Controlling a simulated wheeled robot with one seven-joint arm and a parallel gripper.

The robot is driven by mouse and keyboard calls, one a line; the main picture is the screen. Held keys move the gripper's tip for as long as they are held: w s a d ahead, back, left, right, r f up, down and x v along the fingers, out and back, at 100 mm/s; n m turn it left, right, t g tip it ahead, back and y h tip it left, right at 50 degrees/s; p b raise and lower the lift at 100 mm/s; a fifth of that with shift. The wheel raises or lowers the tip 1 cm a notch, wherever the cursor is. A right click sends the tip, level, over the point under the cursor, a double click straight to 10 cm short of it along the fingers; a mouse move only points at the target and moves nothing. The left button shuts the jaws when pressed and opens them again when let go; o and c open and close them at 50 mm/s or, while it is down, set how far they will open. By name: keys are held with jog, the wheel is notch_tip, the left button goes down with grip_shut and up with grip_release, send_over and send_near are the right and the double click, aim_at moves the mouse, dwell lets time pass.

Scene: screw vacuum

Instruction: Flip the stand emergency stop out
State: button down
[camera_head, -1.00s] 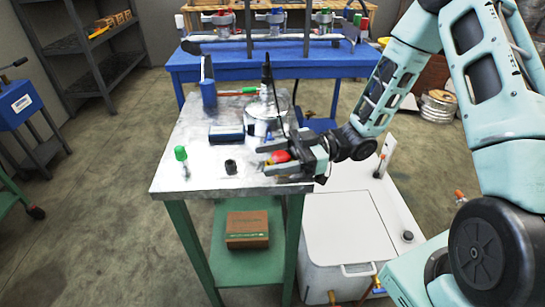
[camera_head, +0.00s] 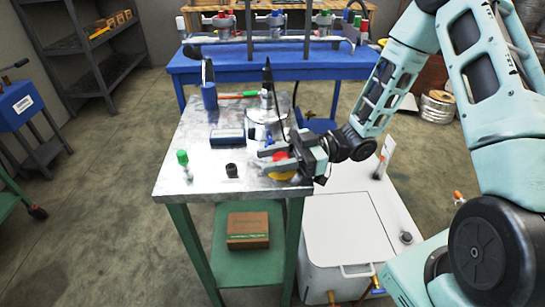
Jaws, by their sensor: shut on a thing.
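The emergency stop (camera_head: 281,170), with a red button and a yellow body, is at the right front part of the metal-topped bench (camera_head: 205,182). My gripper (camera_head: 268,159) reaches in from the right and is shut on the emergency stop. The fingers hide part of it. Its yellow side shows below the fingers, and it looks tilted. I cannot tell whether its base touches the bench top.
Close by on the bench are a silver vessel (camera_head: 264,133), a blue box (camera_head: 227,137), a small black cylinder (camera_head: 231,170) and a green-capped bottle (camera_head: 183,160). A white-lidded box (camera_head: 345,228) stands right of the bench.

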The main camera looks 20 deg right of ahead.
jog(key=c, duration=0.9)
grip_release()
jog(key=shift+r, duration=0.3)
jog(key=shift+f, duration=0.1)
jog(key=shift+d, duration=0.25)
jog(key=d, duration=0.5)
jog(key=s+d, duration=0.1)
jog(key=d, duration=1.1)
jog(key=shift+s, duration=0.25)
